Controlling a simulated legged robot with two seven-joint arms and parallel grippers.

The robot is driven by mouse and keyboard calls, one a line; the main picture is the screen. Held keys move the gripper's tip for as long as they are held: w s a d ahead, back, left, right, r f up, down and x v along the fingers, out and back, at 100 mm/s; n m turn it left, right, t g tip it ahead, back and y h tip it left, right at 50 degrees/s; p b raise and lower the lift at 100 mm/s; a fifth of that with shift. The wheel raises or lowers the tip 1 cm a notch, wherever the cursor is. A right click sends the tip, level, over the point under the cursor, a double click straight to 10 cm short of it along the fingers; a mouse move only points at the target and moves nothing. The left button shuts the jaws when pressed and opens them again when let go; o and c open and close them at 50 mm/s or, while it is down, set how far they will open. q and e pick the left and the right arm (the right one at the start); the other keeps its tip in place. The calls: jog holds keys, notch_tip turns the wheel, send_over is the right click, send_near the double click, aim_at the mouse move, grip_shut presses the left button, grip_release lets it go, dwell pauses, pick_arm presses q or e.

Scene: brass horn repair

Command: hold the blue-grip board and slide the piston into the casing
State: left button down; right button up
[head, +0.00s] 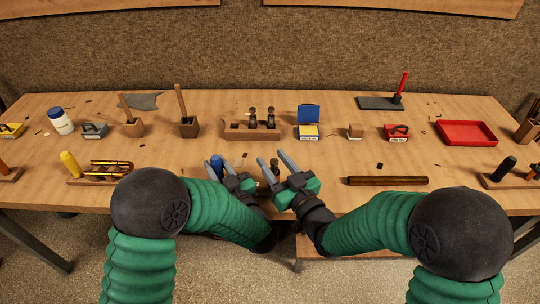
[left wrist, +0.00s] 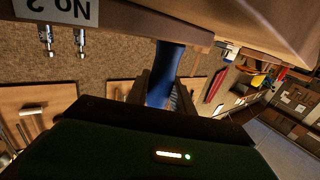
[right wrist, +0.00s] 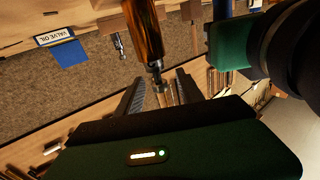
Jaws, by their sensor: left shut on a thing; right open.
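The blue grip (head: 216,164) of the board stands at the table's front edge, and it also shows in the left wrist view (left wrist: 166,72). My left gripper (head: 226,165) is shut on this grip. A brass casing (right wrist: 143,28) shows in the right wrist view with a slim metal stem (right wrist: 157,76) coming out of its end, toward my right gripper. How deep the piston sits cannot be told. My right gripper (right wrist: 161,92) is open, its fingers on either side of the stem's end. In the head view a small brass top (head: 275,165) shows between the grippers; the board is mostly hidden.
A wooden block (head: 237,131) with two upright dark metal pieces stands behind. A brass horn part (head: 110,167) lies left. The two grippers are close together.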

jog(key=v, duration=0.5)
jog(key=shift+s, duration=0.1)
pick_arm(q)
jog(key=c, duration=1)
grip_release()
